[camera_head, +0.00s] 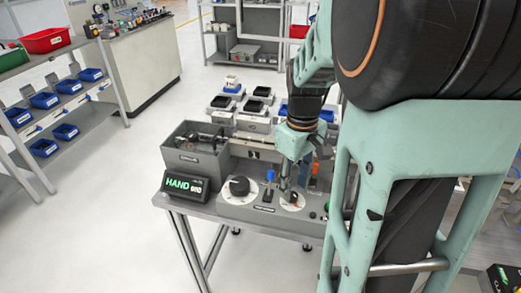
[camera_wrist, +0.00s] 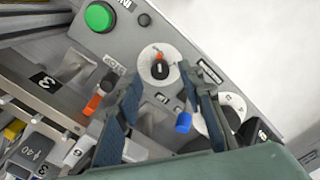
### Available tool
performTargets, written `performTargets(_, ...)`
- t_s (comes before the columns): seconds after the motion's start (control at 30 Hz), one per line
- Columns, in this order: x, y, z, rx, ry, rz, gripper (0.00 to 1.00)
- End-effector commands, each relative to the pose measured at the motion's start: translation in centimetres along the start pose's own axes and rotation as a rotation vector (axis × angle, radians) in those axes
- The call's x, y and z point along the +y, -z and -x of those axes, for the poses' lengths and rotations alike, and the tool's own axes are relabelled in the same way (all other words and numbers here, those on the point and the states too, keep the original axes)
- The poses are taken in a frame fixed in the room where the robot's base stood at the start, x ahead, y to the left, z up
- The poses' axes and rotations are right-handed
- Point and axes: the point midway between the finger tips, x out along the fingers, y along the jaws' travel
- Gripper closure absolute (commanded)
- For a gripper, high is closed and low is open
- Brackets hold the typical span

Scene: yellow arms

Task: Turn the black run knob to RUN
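A small black knob (camera_wrist: 160,69) with a red-orange mark sits on a round white dial (camera_wrist: 145,60) on the grey panel. In the wrist view it lies between and just beyond my fingertips. My gripper (camera_wrist: 161,80) is open, and its fingers show no contact with the knob. In the head view my gripper (camera_head: 287,183) points down over the right-hand white dial (camera_head: 289,207), whose knob it partly hides. A larger black knob (camera_head: 239,186) sits on the left-hand dial. I cannot read which knob is labelled RUN. The display (camera_head: 185,186) shows green HAND and smaller white text.
A blue-capped lever (camera_wrist: 183,122) and an orange lever (camera_wrist: 92,105) stand close to my fingers. A green button (camera_wrist: 100,17) is beyond. A grey bin (camera_head: 195,150) stands behind the display. Open floor lies left of the bench.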

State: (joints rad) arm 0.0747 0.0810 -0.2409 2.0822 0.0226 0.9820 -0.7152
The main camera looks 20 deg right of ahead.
Motion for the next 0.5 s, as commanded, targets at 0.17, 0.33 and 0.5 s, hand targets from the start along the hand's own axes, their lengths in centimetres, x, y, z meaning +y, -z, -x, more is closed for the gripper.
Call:
performTargets(0.17,0.0,0.0,-2.1,-0.001,0.000,0.001,0.64)
performTargets(0.33,0.0,0.0,-2.7,0.001,0.000,0.001,0.64)
performTargets(0.5,0.0,0.1,-2.7,0.001,0.000,0.000,0.64)
